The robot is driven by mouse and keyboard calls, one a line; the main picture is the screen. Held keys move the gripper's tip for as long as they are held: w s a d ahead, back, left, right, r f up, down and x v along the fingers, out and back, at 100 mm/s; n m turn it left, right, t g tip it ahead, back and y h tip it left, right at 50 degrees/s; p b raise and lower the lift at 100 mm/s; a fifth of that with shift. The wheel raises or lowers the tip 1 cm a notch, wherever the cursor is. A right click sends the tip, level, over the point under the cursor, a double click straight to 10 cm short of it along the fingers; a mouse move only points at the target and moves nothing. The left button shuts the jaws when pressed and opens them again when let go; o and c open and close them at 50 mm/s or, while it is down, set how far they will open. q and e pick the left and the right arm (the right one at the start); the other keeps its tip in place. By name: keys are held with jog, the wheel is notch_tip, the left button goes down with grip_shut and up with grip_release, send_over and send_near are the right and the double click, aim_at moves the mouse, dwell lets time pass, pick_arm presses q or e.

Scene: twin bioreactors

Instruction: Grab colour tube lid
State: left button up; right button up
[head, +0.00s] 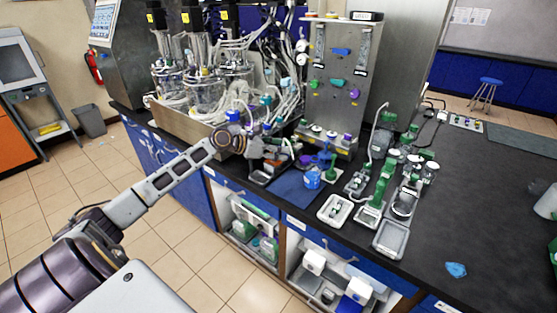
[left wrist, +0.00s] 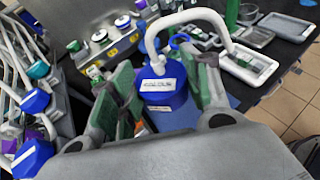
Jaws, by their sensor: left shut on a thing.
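In the left wrist view, a blue lid (left wrist: 157,76) with a white label and a bent white tube, which I take as the colour tube lid, sits between my left gripper's (left wrist: 166,98) two green-padded fingers. The gripper is shut on it. The label's lettering is too small to read surely. Dark blue shows below the lid. In the head view my left gripper (head: 277,160) is over the bench's front edge; its grip is too small to see clearly there. A blue labelled container (head: 312,179) stands just right of it. My right gripper is not in view.
A blue mat (head: 288,190) lies under the container. Glass bioreactors (head: 200,90) with many hoses stand behind left, beside a metal control panel (head: 335,90) with coloured knobs. Green fittings and trays (head: 390,240) crowd the bench to the right. The far right benchtop is mostly clear.

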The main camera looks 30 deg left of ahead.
pick_arm(q)
jog(key=shift+r, duration=1)
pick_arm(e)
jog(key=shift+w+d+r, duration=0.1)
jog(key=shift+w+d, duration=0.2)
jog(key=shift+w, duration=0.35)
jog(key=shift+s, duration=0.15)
